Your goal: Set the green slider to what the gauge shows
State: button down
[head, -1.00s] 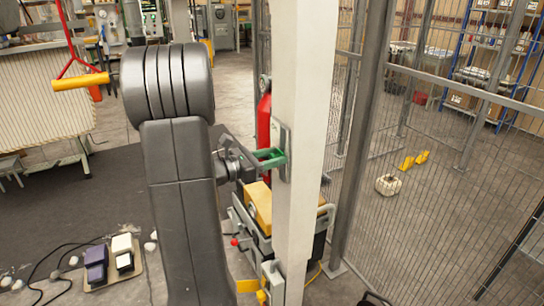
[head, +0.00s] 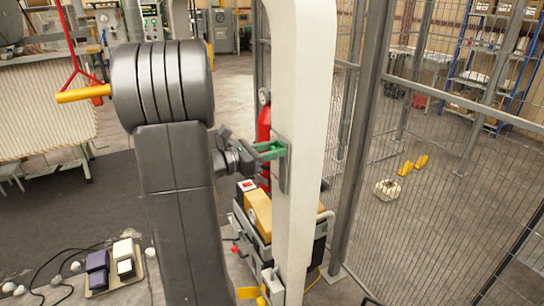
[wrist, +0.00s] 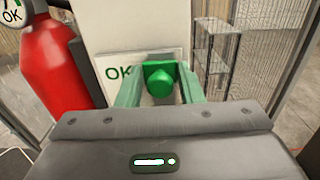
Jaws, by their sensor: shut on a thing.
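The green slider knob (wrist: 160,80) sits on a pale plate on the white post, just right of a green "OK" label (wrist: 118,72) in the wrist view. My gripper (wrist: 160,92) has its green fingers on both sides of the knob and is shut on it. In the head view my gripper (head: 270,150) meets the upper part of the grey plate (head: 284,172) on the post. A round dial marked "OK" (wrist: 12,12) is cut off at the wrist view's top left, by the red extinguisher (wrist: 45,65). Its needle cannot be read clearly.
The white post (head: 303,90) stands close to my gripper. A mesh fence (head: 440,150) is to its right. A pedal board (head: 115,270) with cables lies on the floor at left.

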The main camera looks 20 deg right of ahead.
jog(key=shift+r, duration=0.25)
jog(key=c, duration=1.3)
grip_release()
jog(key=shift+a, duration=0.15)
jog(key=shift+a+f, duration=0.1)
jog(key=shift+a, duration=0.2)
jog(key=a+b, duration=0.1)
jog(key=a, duration=0.3)
jog(key=s+a, duration=0.1)
jog(key=a, duration=0.3)
jog(key=s+a+b, duration=0.1)
jog(key=a, duration=0.4)
jog(key=shift+b, duration=0.3)
jog(key=shift+d, duration=0.15)
jog(key=d, duration=0.4)
jog(key=w+d+p, duration=0.1)
jog(key=d, duration=0.4)
jog(key=w+d+p, duration=0.1)
jog(key=d, duration=0.3)
jog(key=shift+d, duration=0.3)
